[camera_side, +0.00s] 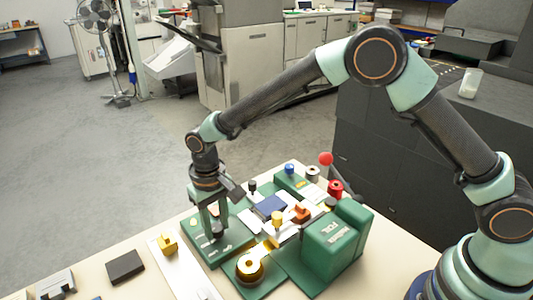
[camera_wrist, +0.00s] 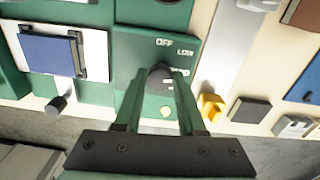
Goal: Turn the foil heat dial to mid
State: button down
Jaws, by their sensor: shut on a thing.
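The foil heat dial (camera_wrist: 159,73) is a small dark knob on a green panel (camera_wrist: 140,48). White labels reading OFF and what looks like LOW stand beyond it, with another label partly covered by a finger. My gripper (camera_wrist: 161,82) points down at the panel, its green fingers shut on the dial, one on each side. A small pale mark shows by the dial; I cannot tell surely which setting it points to.
A green box (camera_side: 332,240) lettered FOIL and a gold foil roll (camera_side: 250,266) stand right of my gripper. A blue pad (camera_side: 270,207) lies behind. A yellow piece (camera_side: 168,245) and a dark block (camera_side: 125,266) lie left. A red ball (camera_side: 325,159) stands up at the back.

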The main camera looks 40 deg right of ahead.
aim_at(216, 228)
jog(key=shift+a+r+m, duration=0.1)
jog(key=shift+m, duration=1)
jog(key=c, duration=0.5)
grip_release()
notch_tip(216, 228, up, 12)
